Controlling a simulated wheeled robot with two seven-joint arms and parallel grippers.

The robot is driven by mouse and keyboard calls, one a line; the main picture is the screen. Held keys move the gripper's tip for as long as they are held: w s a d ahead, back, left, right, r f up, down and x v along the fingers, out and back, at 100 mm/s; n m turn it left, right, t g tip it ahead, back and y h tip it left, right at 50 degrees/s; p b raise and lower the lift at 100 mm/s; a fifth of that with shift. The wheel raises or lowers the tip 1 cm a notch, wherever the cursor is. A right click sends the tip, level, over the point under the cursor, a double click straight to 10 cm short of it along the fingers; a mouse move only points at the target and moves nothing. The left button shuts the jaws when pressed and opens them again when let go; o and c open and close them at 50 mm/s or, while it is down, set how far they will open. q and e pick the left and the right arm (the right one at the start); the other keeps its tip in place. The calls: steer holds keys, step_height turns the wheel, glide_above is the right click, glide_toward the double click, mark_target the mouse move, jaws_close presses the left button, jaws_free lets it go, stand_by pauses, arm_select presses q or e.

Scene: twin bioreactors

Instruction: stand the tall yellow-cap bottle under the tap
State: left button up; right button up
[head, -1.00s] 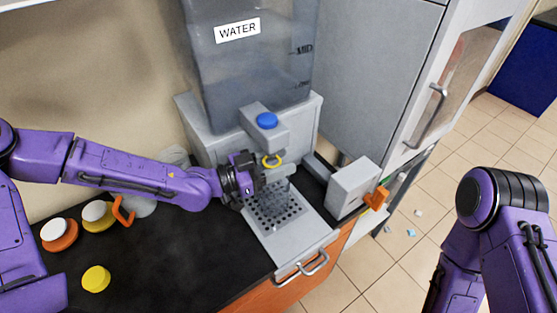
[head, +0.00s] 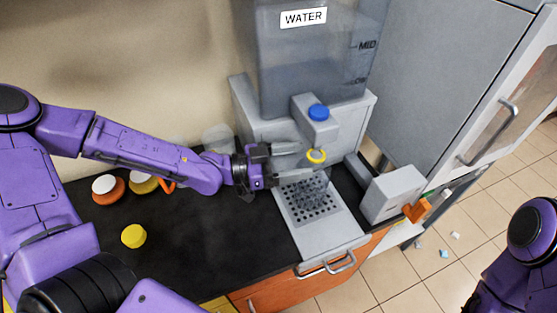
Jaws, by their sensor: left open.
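A clear, see-through vessel (head: 312,188), which I take to be the tall bottle, seems to stand on the perforated drip tray (head: 318,234), below the tap (head: 317,127) with its blue button. Its outline is faint, and I cannot tell whether it is centred. A yellow ring (head: 316,157) shows just under the tap; I cannot tell whether it belongs to the bottle. A yellow cap (head: 134,236) lies on the black counter. My left gripper (head: 287,165) is open and empty, left of the vessel and apart from it. My right gripper is out of view.
The water tank (head: 310,65) stands behind the tap. A grey box with an orange handle (head: 417,210) is right of the tray. White-topped orange (head: 108,190) and yellow (head: 143,184) items sit at the left. The front middle of the counter (head: 200,240) is clear.

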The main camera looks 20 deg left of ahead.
arm_select(q)
steer(key=p+v, duration=0.1)
steer(key=v, duration=0.4)
steer(key=shift+s+a, duration=0.2)
steer(key=shift+a, duration=0.1)
